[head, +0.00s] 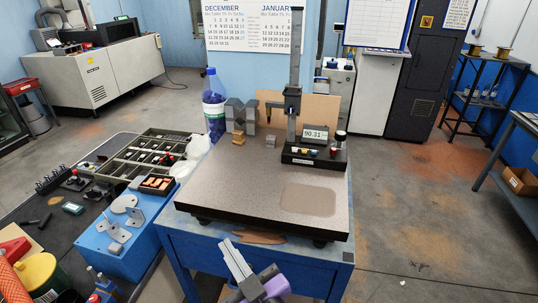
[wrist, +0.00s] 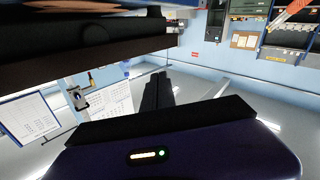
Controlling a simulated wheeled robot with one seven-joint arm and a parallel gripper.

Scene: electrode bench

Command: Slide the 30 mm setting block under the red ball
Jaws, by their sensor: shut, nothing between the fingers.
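A small grey block (head: 271,141), possibly the 30 mm setting block, stands on the granite plate (head: 230,186) in the head view; its size marking cannot be read. A height gauge (head: 294,75) stands to its right, with a thin probe (head: 268,112) reaching left above the block. The red ball is too small to make out at the probe's lower end. My gripper (head: 227,246) is shut and empty, low in front of the plate's near edge and well away from the block. Its dark fingers also show in the wrist view (wrist: 158,80).
Orange-brown blocks (head: 238,138) and a grey V-shaped block (head: 241,114) stand left of the grey block. The gauge's black base (head: 314,160) carries coloured buttons and a display (head: 315,132) reading 90.31.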

